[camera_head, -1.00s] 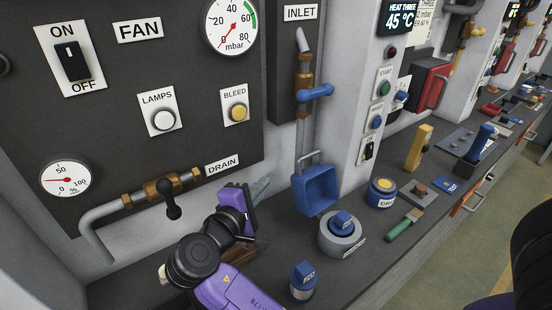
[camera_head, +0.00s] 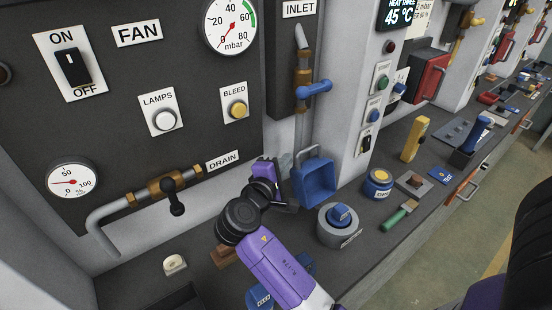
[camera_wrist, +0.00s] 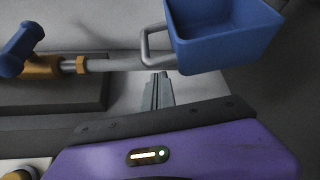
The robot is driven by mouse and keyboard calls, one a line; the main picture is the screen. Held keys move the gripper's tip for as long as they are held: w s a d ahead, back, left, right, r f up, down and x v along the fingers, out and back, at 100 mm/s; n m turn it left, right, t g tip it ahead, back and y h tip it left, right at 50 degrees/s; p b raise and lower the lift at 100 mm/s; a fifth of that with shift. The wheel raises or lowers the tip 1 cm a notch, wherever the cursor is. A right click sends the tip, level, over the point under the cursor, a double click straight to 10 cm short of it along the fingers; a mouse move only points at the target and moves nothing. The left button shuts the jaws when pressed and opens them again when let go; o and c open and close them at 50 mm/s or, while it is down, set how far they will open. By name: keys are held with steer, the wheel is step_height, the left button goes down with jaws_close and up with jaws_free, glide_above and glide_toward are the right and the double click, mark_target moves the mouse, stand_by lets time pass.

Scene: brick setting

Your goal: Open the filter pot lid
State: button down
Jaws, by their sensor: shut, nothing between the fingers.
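A blue box-shaped pot (camera_head: 318,186) with a grey wire handle (camera_head: 305,153) sits at the wall below the inlet pipe; I take it to be the filter pot. It looks open-faced, and I cannot make out a separate lid. In the wrist view the blue pot (camera_wrist: 222,40) is at the top right, its handle (camera_wrist: 152,44) pointing left. My gripper (camera_head: 287,161) is just left of the pot and handle. Its grey fingertips (camera_wrist: 158,78) are shut and empty, close below the handle in the wrist view, apparently not gripping it.
A blue-handled valve (camera_head: 313,88) is on the pipe above. The drain valve (camera_head: 172,190) is on the wall at left.

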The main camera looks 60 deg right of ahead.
steer(key=shift+s+a+r, duration=0.1)
steer(key=shift+s, duration=0.25)
steer(key=s+m+b, duration=0.1)
steer(key=s+a+r+m+h+b, duration=0.1)
steer(key=s+b, duration=0.1)
steer(key=s+a+r+m+h+b, duration=0.1)
steer(key=shift+s+a+r+m, duration=0.1)
steer(key=shift+s+r+m, duration=0.05)
steer(key=shift+s+m, duration=0.2)
stand_by(0.3)
